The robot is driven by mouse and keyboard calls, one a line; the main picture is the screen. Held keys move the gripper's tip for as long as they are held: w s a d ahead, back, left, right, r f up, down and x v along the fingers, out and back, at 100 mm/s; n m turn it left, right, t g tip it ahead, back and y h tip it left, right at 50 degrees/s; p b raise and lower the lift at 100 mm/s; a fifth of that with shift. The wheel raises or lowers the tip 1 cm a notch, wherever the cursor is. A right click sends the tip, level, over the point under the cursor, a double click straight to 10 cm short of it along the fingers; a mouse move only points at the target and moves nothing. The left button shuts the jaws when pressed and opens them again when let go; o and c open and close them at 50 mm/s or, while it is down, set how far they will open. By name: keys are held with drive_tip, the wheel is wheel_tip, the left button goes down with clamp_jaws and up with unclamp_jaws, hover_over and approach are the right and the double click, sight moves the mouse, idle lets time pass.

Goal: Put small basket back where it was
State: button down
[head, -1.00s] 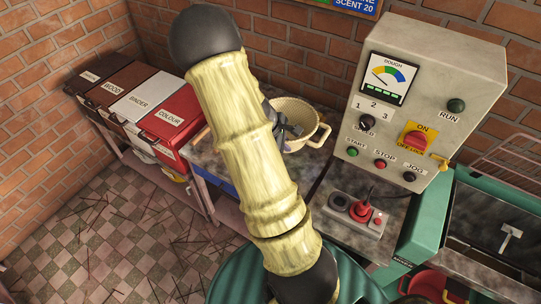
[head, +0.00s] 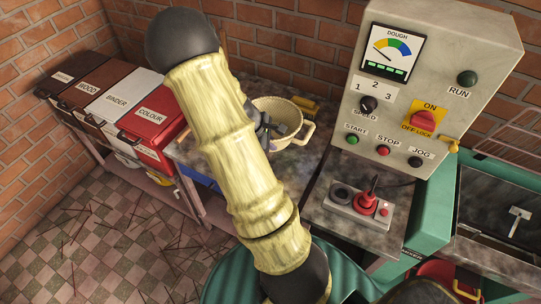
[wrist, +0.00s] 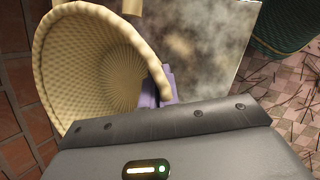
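The small basket (head: 285,112) is a cream woven bowl shape with a side handle. In the head view it shows above the worktop, partly behind my arm. In the wrist view the small basket (wrist: 95,65) fills the left side, its open mouth turned towards the camera. My gripper (head: 268,131) is dark grey and at the basket's near side. In the wrist view, the purple fingers of my gripper (wrist: 157,92) show on both sides of the basket's rim, shut on its wall. Much of the fingers is hidden by the gripper body. Whether the basket touches the worktop is unclear.
The mottled worktop (head: 199,157) lies under the basket. Lidded bins, including a red one (head: 153,118), stand at the left. A control console (head: 438,60) and a joystick box (head: 358,205) are at the right. A yellow item (head: 305,104) lies behind the basket.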

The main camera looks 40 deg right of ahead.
drive_tip(key=shift+f, duration=2.9)
drive_tip(key=shift+f, duration=0.1)
drive_tip(key=shift+f+p, duration=0.3)
drive_tip(key=shift+f, duration=1.7)
drive_tip(key=shift+f, duration=0.15)
drive_tip(key=c, duration=1.7)
unclamp_jaws()
